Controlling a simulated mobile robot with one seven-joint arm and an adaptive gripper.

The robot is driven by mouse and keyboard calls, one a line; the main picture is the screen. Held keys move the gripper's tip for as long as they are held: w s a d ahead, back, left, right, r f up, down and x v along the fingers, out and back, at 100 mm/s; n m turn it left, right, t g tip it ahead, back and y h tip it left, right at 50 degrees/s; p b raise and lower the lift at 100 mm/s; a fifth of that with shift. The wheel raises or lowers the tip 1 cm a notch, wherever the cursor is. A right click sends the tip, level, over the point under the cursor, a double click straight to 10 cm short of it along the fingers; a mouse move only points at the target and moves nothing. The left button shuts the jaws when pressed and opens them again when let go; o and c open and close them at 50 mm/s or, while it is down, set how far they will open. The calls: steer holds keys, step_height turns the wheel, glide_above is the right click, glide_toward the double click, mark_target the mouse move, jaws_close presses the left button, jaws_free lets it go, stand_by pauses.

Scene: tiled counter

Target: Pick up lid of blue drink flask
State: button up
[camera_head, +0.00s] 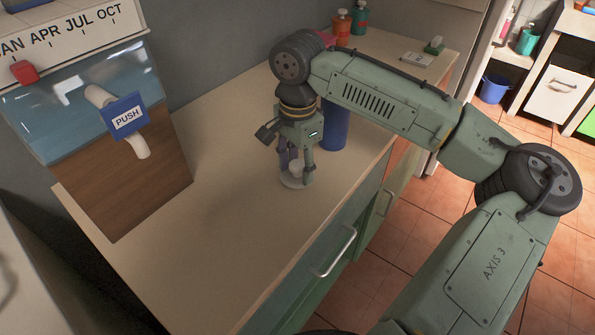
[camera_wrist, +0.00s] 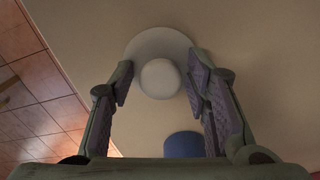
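The lid (camera_head: 292,183) is a pale round disc with a rounded knob on top, lying on the counter. In the wrist view the lid (camera_wrist: 160,40) is at top centre, and its knob (camera_wrist: 160,78) sits between my fingers. My gripper (camera_head: 295,172) points down over the lid, with its fingers on either side of the knob. In the wrist view my gripper (camera_wrist: 161,75) is open, with a gap showing beside the knob on both sides. The blue flask (camera_head: 333,128) stands just behind and right of my gripper, partly hidden by my arm. The wrist view shows part of the flask (camera_wrist: 184,145) low between my fingers.
A calendar dispenser (camera_head: 110,150) with a PUSH lever stands at left. Orange and teal bottles (camera_head: 342,27) and a small box (camera_head: 433,45) are at the far end. Drawer handles (camera_head: 335,252) line the counter's front.

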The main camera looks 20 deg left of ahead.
steer(key=shift+s+f, duration=0.1)
steer(key=shift+f, duration=0.15)
steer(key=c, duration=0.4)
steer(key=shift+o, duration=0.2)
steer(key=shift+r+b, duration=0.3)
steer(key=shift+r, duration=0.2)
step_height(320, 180, up, 2)
steer(key=shift+r+b, duration=0.15)
steer(key=shift+b, duration=0.15)
steer(key=s+d+b, duration=0.1)
steer(key=s, duration=0.4)
steer(key=s+d+r+b, duration=0.1)
steer(key=s+d, duration=0.1)
steer(key=s, duration=0.3)
steer(key=s+d+r+b, duration=0.1)
steer(key=s+d, duration=0.1)
steer(key=s, duration=0.3)
steer(key=shift+d, duration=0.1)
steer(key=shift+w, duration=0.25)
